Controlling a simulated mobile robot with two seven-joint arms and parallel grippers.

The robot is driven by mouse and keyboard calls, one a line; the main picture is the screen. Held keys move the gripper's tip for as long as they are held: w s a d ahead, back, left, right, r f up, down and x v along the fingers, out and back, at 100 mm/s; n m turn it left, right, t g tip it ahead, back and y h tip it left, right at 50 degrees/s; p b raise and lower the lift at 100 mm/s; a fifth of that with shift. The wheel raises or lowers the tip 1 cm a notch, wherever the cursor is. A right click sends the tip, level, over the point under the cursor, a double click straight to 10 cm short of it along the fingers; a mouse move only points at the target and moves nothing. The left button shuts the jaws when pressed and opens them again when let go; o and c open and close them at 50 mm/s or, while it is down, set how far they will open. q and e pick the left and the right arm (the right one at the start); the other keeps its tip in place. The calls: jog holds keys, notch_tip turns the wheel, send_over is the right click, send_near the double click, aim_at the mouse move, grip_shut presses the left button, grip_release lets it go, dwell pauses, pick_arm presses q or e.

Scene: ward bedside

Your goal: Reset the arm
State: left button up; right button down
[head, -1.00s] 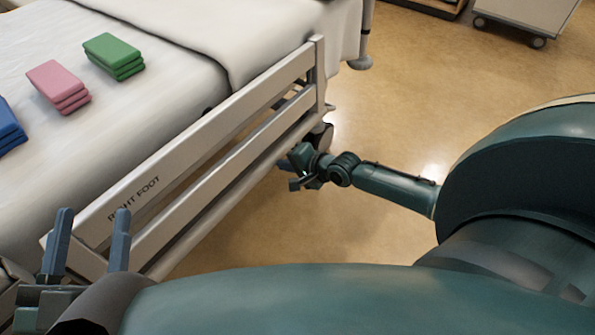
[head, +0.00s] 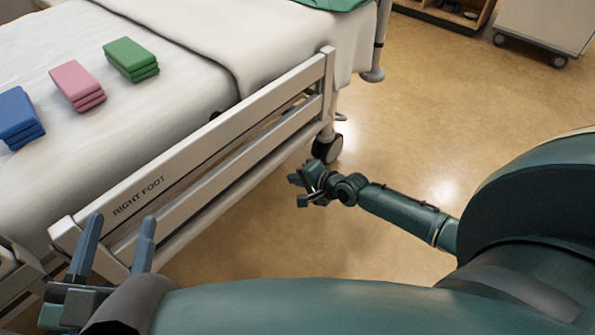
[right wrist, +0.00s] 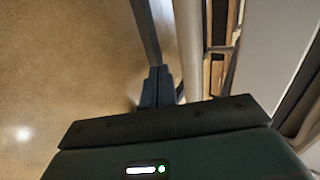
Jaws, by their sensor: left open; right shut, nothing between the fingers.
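My left gripper (head: 121,222) is at the lower left of the head view, its two blue-grey fingers spread with nothing between them. In the picture it overlaps the near end of the bed rail (head: 230,128). My right gripper (head: 299,188) is beyond the rail's outer side, over the floor, with its arm reaching in from the right. In the right wrist view its fingers (right wrist: 158,84) are together and empty. I cannot tell how far it is from the rail.
Folded blue (head: 18,115), pink (head: 76,84) and green (head: 130,58) cloths lie on the white bed (head: 150,110). A bed wheel (head: 328,148) is near my right gripper in the picture. A cabinet on wheels (head: 545,28) stands far right. The floor (head: 430,110) between is clear.

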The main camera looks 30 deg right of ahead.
pick_arm(q)
jog(key=p, duration=0.2)
jog(key=y+p, duration=0.1)
jog(key=p, duration=0.1)
jog(key=shift+s+a+f+m+g, duration=0.15)
jog(key=shift+a+f+m+g, duration=0.15)
jog(key=shift+a+m, duration=0.1)
pick_arm(e)
jog(key=v, duration=1)
jog(key=shift+s+f, duration=0.25)
jog(key=shift+f, duration=0.05)
pick_arm(q)
jog(key=shift+s, duration=0.1)
pick_arm(e)
jog(key=shift+s+d, duration=0.1)
